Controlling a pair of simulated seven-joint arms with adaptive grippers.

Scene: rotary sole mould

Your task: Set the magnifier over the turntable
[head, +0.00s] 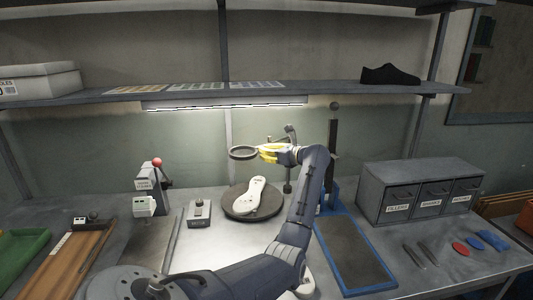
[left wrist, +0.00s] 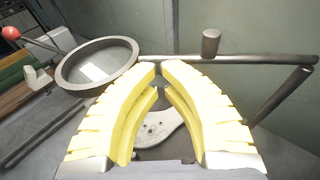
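The magnifier's dark round lens ring (head: 243,153) is held up on a jointed stand arm, above and behind the turntable in the head view. The turntable (head: 233,211) is a dark disc with a white sole (head: 250,196) on it. My left gripper (head: 262,150) has yellow fingers, beside the ring's right side. In the left wrist view its fingertips (left wrist: 160,68) nearly meet in front of the magnifier's bar (left wrist: 262,59), with the ring (left wrist: 68,84) to their left. Whether they touch the bar is unclear. The sole (left wrist: 165,128) shows below, between the fingers. My right gripper is out of view.
A lever press with a red knob (head: 157,162) and a small grey box (head: 199,213) stand left of the turntable. A blue-framed stand (head: 347,250) is to its right, then a drawer cabinet (head: 370,190). A shelf (head: 330,92) spans above.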

